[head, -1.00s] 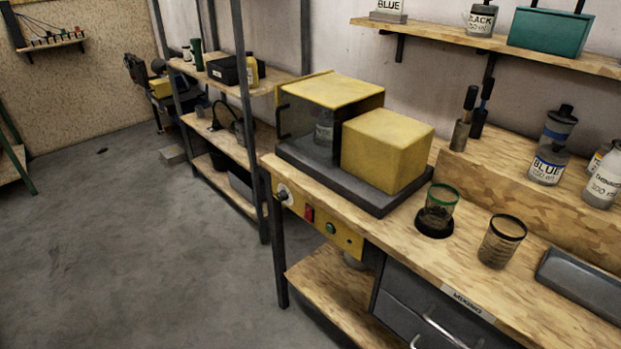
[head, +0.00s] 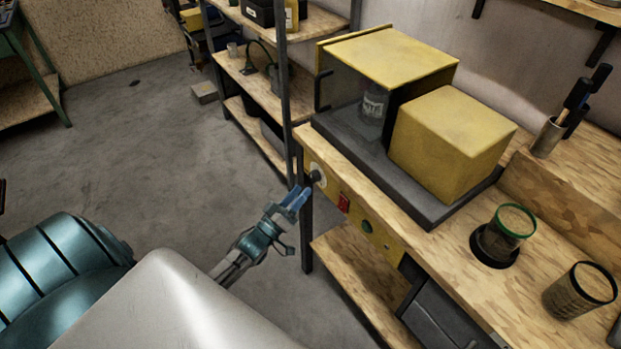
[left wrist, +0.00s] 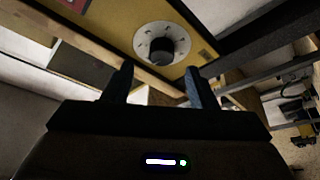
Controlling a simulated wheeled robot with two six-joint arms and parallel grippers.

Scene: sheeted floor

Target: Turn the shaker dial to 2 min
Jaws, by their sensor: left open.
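The shaker (head: 391,55) is a yellow machine on a dark base on the workbench, with a bottle (head: 374,104) behind its clear front. Its dial (head: 315,175) is a dark knob on a pale round plate at the left end of the yellow front panel. In the left wrist view the dial (left wrist: 156,46) shows ahead of and between the fingertips, apart from them; its markings are too small to read. My left gripper (head: 299,197) is open and empty, with blue fingers, just short of the dial and slightly below it. My right gripper is not in view.
A red switch (head: 344,204) and a green button (head: 366,227) sit right of the dial on the panel (head: 385,240). A bench leg (head: 305,235) stands below the dial. Two cups (head: 503,235) stand on the bench at right.

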